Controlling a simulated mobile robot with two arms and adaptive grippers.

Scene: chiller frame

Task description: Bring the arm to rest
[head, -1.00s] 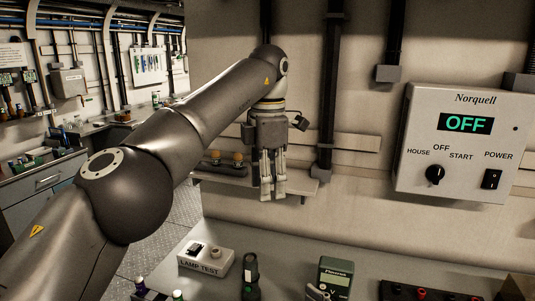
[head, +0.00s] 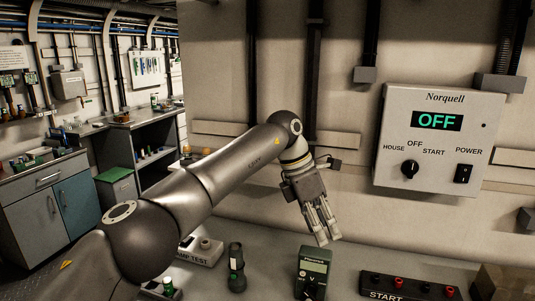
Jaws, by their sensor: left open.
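My left arm reaches in from the lower left of the head view. Its gripper (head: 322,236) hangs down and to the right, in front of the wall and above the bench. Its fingers are apart and I see nothing held between them. It is close above the green meter (head: 314,262) in the picture; I cannot tell the exact gap. My right gripper is out of view.
A Norquell control box (head: 440,140) reading OFF is on the wall at right. The bench holds a lamp test box (head: 207,250), partly behind my arm, a dark flashlight-like item (head: 236,268) and a START terminal block (head: 408,287).

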